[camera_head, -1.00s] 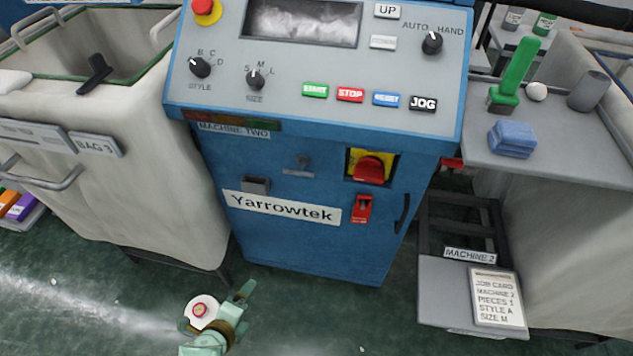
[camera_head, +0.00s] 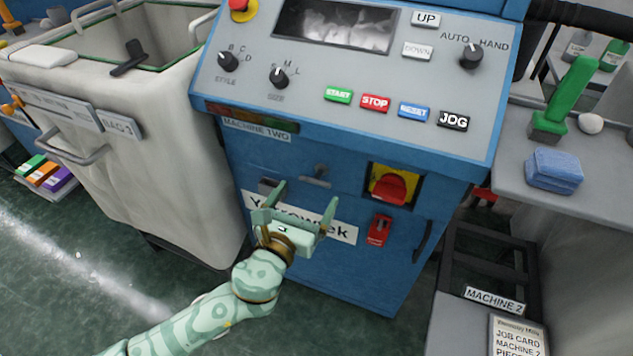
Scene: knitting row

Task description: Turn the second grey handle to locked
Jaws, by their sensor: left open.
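The blue machine marked MACHINE TWO (camera_head: 345,285) stands in the middle of the head view. A small grey T-shaped handle (camera_head: 316,176) sits on its front, below the control panel; its crossbar looks roughly level, and I cannot read any locked mark by it. My left gripper (camera_head: 306,195) is open and empty in front of the machine, its two fingers pointing up just below the handle. It looks apart from the handle, though depth is hard to judge. It covers part of the Yarrowtek plate (camera_head: 342,232). My right gripper is not in view.
A red rotary switch (camera_head: 390,187) on yellow and a red fitting (camera_head: 379,230) sit right of the handle. A cream bag cart (camera_head: 185,170) stands left, a grey side table (camera_head: 575,205) right.

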